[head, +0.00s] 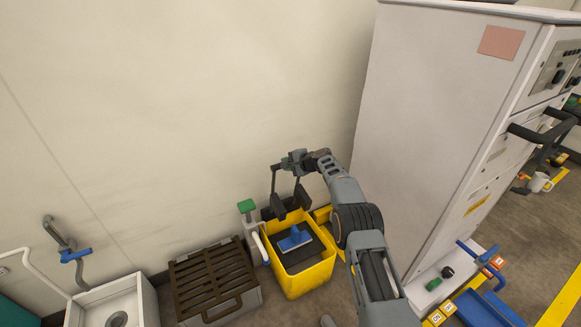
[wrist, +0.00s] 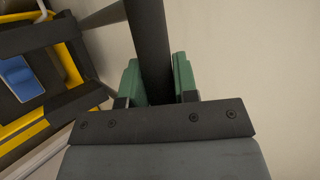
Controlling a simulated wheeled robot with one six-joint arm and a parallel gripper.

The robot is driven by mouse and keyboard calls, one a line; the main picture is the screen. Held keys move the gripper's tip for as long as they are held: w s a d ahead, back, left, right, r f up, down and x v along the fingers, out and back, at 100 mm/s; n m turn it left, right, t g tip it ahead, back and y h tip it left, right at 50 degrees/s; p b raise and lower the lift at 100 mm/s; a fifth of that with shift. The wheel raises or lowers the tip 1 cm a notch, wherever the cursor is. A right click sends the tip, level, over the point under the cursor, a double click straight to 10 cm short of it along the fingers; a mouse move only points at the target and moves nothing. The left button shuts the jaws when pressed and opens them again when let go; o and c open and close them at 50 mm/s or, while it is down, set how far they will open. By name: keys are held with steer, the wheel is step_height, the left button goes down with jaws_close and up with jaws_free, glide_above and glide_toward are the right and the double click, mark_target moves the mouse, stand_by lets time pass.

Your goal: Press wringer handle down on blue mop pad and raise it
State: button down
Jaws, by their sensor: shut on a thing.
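The yellow mop bucket (head: 318,274) stands on the floor against the wall. The blue mop pad (head: 295,240) lies on a dark surface inside it, and the pad also shows at the left of the wrist view (wrist: 20,78). The wringer handle (head: 273,184) is a dark frame raised above the bucket, with dark plates low on it, apart from the pad. My gripper (head: 292,160) is above the bucket. In the wrist view its green fingers (wrist: 158,82) are shut on the dark bar of the handle, one on each side.
A grey box with a brown slatted lid (head: 212,280) and a white post with a green top (head: 248,212) stand left of the bucket. A tall white cabinet (head: 450,120) rises close on the right. The wall (head: 150,120) is directly behind.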

steer(key=shift+w+a+r, duration=0.1)
steer(key=shift+a+r, duration=0.1)
steer(key=shift+a, duration=0.1)
steer(key=c, duration=1.1)
jaws_free()
steer(key=shift+a, duration=0.15)
steer(key=shift+o, duration=1.1)
steer(key=shift+d+f, duration=0.1)
steer(key=shift+d, duration=0.2)
steer(key=shift+v, duration=0.8)
steer(key=p+v, duration=0.1)
steer(key=v, duration=1.1)
steer(key=shift+p, duration=0.3)
steer(key=shift+d, duration=0.1)
